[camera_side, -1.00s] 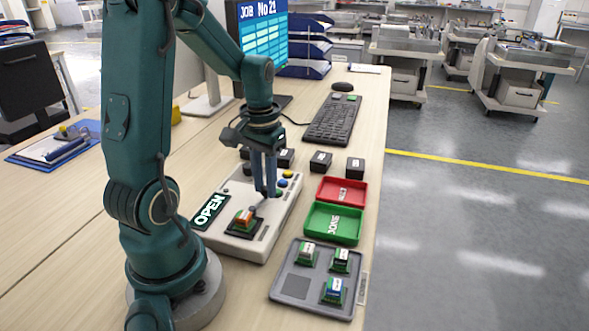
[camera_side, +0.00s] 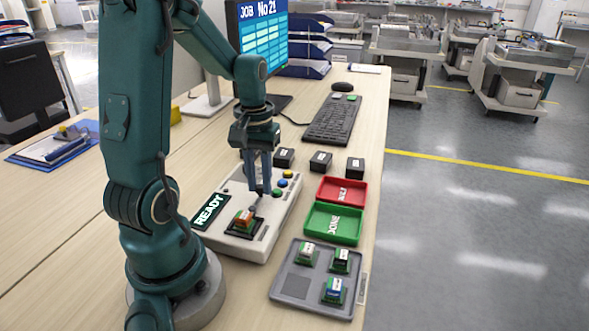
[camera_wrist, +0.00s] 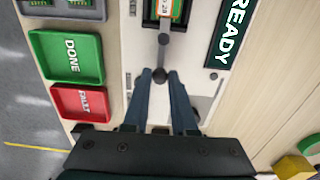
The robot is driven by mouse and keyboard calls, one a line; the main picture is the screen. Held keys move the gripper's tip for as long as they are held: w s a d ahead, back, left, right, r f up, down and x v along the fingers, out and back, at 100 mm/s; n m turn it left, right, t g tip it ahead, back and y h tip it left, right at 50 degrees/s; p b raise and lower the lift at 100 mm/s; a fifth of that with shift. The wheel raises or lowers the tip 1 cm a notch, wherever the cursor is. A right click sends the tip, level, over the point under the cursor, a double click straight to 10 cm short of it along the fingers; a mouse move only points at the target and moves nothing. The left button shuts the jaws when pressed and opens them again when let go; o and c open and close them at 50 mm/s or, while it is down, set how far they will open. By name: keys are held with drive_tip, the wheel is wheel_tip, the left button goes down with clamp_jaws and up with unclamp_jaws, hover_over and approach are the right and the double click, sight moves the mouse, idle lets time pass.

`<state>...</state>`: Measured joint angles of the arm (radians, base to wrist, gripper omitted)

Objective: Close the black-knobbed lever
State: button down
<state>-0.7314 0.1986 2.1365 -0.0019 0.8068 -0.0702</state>
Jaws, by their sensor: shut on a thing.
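The lever (camera_wrist: 163,48) is a grey bar with a dark round knob (camera_wrist: 160,74) at its end. In the wrist view it runs from the knob up to the socket, which holds an orange and green part (camera_wrist: 170,9). My gripper (camera_wrist: 160,76) has its two fingers on either side of the knob and is shut on it. In the side view my gripper (camera_side: 261,190) points down over the pale station (camera_side: 277,215), just behind the orange part (camera_side: 243,220). The lever is small and partly hidden there. The station's sign (camera_side: 209,211) reads READY.
A green DONE tray (camera_side: 333,239) and a red FAULT tray (camera_side: 359,200) stand right of the station. A grey tray (camera_side: 284,298) with several small parts lies in front. Black boxes (camera_side: 321,161) and a keyboard (camera_side: 331,120) are behind. Coloured buttons (camera_side: 284,183) sit near my fingers.

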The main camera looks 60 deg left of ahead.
sight(259, 185)
drive_tip(key=c, duration=0.7)
unclamp_jaws()
drive_tip(key=shift+r, duration=2.6)
